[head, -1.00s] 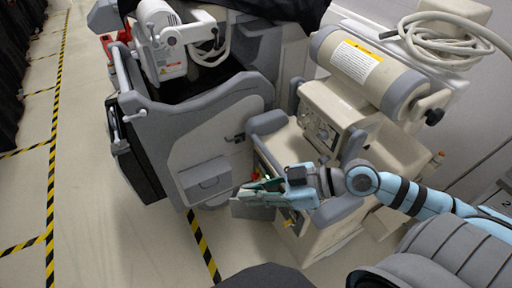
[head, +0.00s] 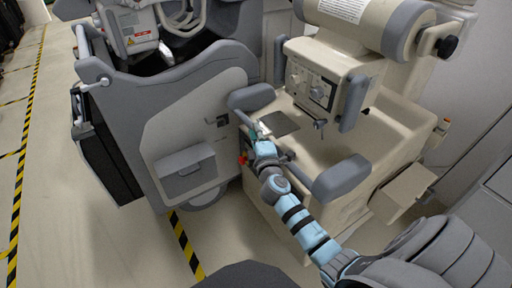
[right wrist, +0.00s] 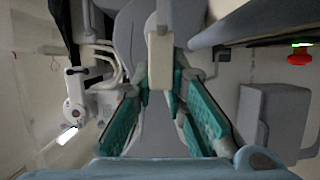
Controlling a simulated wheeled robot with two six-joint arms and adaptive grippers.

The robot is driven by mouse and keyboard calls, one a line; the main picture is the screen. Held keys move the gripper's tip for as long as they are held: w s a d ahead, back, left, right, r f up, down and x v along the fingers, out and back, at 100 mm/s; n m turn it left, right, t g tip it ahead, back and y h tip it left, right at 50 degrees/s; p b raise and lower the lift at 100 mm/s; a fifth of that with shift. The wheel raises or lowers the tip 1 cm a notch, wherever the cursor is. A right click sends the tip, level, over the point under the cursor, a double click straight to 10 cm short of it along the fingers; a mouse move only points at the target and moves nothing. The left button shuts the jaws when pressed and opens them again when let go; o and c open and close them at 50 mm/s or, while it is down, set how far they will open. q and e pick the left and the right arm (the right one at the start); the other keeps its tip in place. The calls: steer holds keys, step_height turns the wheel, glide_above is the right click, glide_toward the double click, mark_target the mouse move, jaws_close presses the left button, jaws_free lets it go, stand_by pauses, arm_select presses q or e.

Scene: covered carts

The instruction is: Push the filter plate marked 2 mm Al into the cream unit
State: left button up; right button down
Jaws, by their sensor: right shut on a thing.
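The cream unit (head: 345,150) stands right of centre in the head view, with grey bumpers at its corners. My right gripper (head: 259,132) is at its near left side, by the left bumper. In the right wrist view the teal fingers (right wrist: 163,88) close in around a narrow cream-coloured piece (right wrist: 160,62). I cannot read any mark on it or tell whether it is the filter plate. A dark grey square (head: 281,122) shows flat on the unit's top, just beyond the gripper. No 2 mm Al marking is legible. My left gripper is not in view.
A large grey cart (head: 180,110) stands close on the left of the unit, leaving a narrow gap by my gripper. A red button (right wrist: 300,58) shows in the right wrist view. Open floor with striped tape (head: 186,247) lies at the left and front.

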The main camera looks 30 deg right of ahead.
mark_target(287, 119)
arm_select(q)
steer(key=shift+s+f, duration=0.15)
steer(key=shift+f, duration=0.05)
arm_select(e)
steer(key=shift+w+a+f, duration=0.15)
steer(key=shift+w+a, duration=0.1)
steer(key=shift+w, duration=0.05)
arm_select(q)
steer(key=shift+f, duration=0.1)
arm_select(e)
steer(key=shift+s+d, duration=0.15)
steer(key=shift+d, duration=2.7)
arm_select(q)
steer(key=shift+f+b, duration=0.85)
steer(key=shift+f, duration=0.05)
arm_select(e)
steer(key=shift+s+d, duration=0.1)
steer(key=shift+d, duration=3.1)
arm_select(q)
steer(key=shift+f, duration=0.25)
arm_select(e)
steer(key=shift+d+r, duration=0.2)
